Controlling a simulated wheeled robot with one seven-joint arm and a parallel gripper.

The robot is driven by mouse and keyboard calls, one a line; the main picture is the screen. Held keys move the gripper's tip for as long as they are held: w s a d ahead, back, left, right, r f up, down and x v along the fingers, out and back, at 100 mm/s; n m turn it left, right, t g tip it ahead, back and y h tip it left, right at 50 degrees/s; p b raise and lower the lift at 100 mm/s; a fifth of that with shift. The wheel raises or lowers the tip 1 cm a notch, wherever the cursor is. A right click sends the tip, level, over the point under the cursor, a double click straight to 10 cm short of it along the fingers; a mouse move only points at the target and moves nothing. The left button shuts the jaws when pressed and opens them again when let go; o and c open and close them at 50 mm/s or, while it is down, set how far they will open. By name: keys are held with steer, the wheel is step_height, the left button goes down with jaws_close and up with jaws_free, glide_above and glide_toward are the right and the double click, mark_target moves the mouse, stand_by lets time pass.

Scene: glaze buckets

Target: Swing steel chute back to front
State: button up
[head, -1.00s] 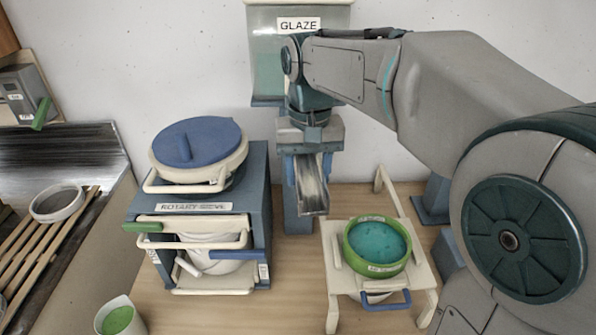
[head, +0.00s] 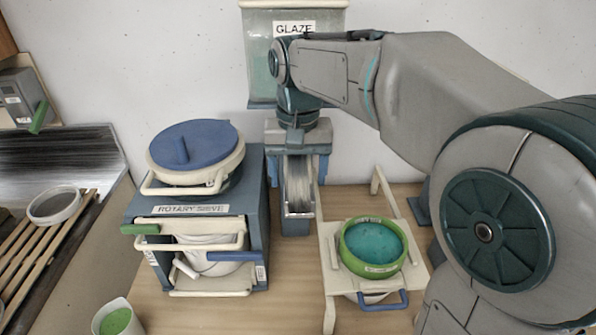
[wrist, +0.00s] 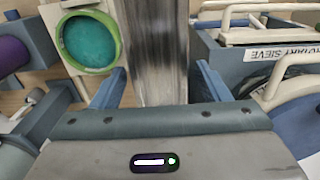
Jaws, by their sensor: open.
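The steel chute (head: 298,188) is a shiny metal trough below the glaze tank (head: 262,55) at the back wall. In the head view it points down and towards the front, between the rotary sieve and the green bowl. My gripper (head: 299,165) is at the chute, with its blue fingers on either side of the trough. In the wrist view the chute (wrist: 155,50) runs between the two open fingertips of my gripper (wrist: 158,82). I see a gap beside the right finger; contact at the left one is unclear.
The rotary sieve (head: 197,210) with its blue lid stands left of the chute. A green bowl of teal glaze (head: 374,247) sits on a cream stand (head: 329,262) to the right. A cup of green liquid (head: 118,320) stands at the front left.

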step_height(320, 180, up, 14)
stand_by(0.6)
steer(key=shift+f, duration=0.1)
